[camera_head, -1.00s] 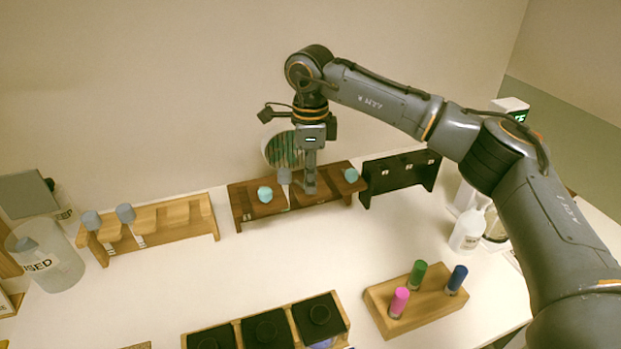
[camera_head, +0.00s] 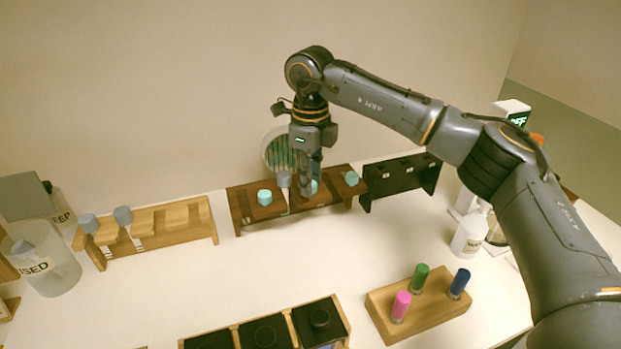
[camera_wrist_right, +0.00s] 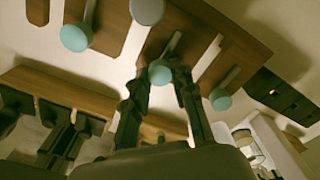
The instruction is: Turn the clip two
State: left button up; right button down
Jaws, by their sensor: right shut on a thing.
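A dark wooden rack (camera_head: 239,205) stands near the wall. It holds clips with rounded heads: a teal one at its left (camera_head: 264,197), a grey one (camera_head: 284,179) that sits higher, a middle teal one (camera_head: 314,187) and a teal one at its right (camera_head: 351,178). My right gripper (camera_head: 307,186) points down at the rack and is shut on the middle teal clip. In the right wrist view that clip's head (camera_wrist_right: 160,72) shows between the two fingers (camera_wrist_right: 160,78). The gripper partly hides it in the head view. My left gripper is not in view.
A light wooden rack (camera_head: 205,222) with two grey-headed clips stands at left, beside a clear bin (camera_head: 55,270). A black rack (camera_head: 400,177) stands close at right. A wooden block (camera_head: 435,315) holds three coloured bottles. The table between is clear.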

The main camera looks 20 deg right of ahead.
jog(key=c, duration=1.1)
grip_release()
notch_tip(320, 180, up, 12)
